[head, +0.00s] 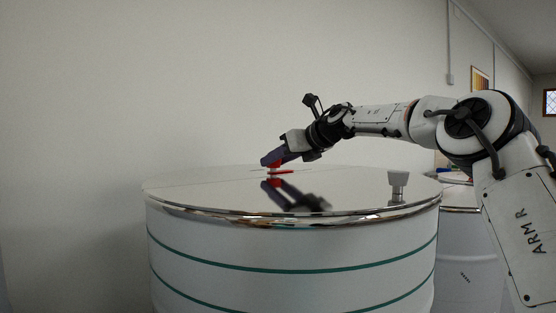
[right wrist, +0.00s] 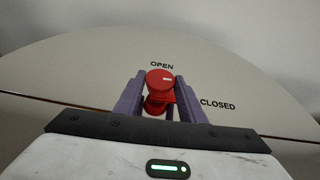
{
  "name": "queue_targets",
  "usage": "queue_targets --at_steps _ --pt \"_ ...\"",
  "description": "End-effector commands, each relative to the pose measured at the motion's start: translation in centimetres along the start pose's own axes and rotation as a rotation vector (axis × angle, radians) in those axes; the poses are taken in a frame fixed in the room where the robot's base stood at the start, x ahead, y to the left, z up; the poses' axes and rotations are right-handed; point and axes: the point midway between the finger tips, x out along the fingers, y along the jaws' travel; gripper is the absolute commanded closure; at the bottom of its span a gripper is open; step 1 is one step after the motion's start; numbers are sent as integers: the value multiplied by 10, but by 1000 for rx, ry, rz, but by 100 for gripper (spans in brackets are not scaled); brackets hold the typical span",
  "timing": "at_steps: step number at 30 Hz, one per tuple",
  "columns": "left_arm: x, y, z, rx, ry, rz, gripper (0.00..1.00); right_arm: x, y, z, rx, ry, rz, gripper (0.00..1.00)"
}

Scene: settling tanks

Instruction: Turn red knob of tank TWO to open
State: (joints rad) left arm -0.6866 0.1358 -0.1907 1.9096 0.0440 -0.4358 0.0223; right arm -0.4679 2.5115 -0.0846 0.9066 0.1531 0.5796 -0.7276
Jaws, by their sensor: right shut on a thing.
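The red knob (right wrist: 160,82) sits on the tank's lid between my right gripper's fingers. The words OPEN (right wrist: 162,65) and CLOSED (right wrist: 217,104) are printed on the lid, OPEN just beyond the knob and CLOSED to its right. A pale mark on the knob's top lies toward its right side. My right gripper (right wrist: 160,98) is shut on the knob from both sides. In the head view the right gripper (head: 270,164) reaches down to the lid, with a red part (head: 280,172) just below it. No tank number is readable. My left gripper is not in view.
The large white tank (head: 290,245) has a shiny lid and green bands. Another white tank (head: 468,250) stands behind at the right. A plain wall is close behind.

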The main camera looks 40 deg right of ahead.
Motion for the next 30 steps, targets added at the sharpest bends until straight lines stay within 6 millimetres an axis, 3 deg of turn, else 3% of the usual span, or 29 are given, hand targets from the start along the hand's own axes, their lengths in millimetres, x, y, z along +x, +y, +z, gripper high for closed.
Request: queue_targets --at_steps 9,23,24,27,30 --pt "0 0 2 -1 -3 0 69 1 -2 1 -66 -3 164 86" --pt "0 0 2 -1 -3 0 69 -1 -4 1 -80 -6 197 86" --pt "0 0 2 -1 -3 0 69 -1 -4 1 -80 -6 196 60" --pt "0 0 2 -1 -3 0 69 -1 -4 1 -80 -5 196 47" --pt "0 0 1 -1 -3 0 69 -1 -4 1 -80 -4 196 47"
